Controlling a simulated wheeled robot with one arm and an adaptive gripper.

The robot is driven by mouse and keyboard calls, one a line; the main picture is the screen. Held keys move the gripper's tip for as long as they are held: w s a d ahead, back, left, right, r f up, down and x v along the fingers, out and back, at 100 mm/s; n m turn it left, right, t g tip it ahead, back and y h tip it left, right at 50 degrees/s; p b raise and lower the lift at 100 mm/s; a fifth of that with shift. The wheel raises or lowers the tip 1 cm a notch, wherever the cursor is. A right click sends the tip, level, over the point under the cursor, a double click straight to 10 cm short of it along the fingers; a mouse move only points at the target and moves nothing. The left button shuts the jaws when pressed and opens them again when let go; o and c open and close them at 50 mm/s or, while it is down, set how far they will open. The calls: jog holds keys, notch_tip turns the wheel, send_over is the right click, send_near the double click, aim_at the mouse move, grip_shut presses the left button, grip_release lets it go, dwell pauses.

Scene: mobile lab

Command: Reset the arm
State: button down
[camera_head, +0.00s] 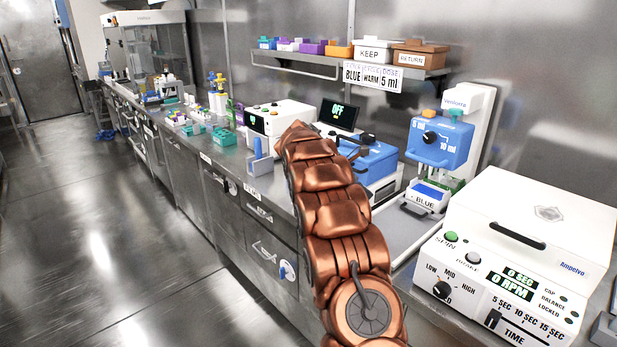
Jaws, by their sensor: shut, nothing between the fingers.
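My copper-coloured segmented arm (335,215) rises from the bottom centre of the head view and leans up and slightly left. It stands in front of the bench edge and ends in a pointed copper tip (297,132) near the white instrument. No gripper fingers show; my gripper is out of sight or hidden behind the arm's links.
A white centrifuge (530,225) stands close on the right. A blue dispenser (438,143), a blue-lidded box (370,160) and a white instrument (280,122) line the bench behind the arm. A wall shelf (350,65) holds several bins. The floor (110,220) at left is clear.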

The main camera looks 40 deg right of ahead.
jog(key=s+a+r+m+y+p, duration=0.1)
jog(key=s+a+r+m+p, duration=0.15)
jog(key=s+a, duration=0.4)
jog(key=s+a+r+m+t+y+p, duration=0.1)
jog(key=s+a+r+m+y, duration=0.15)
jog(key=a, duration=0.75)
jog(key=s+a+r+m+y+p, duration=0.1)
jog(key=s+a+r+m, duration=0.15)
jog(key=s+a, duration=0.4)
jog(key=s+a+m+y+p, duration=0.4)
jog(key=s+a+m, duration=0.2)
jog(key=s+a, duration=1.6)
jog(key=shift+s+a+m, duration=0.15)
jog(key=shift+s+m, duration=0.1)
jog(key=shift+m, duration=0.1)
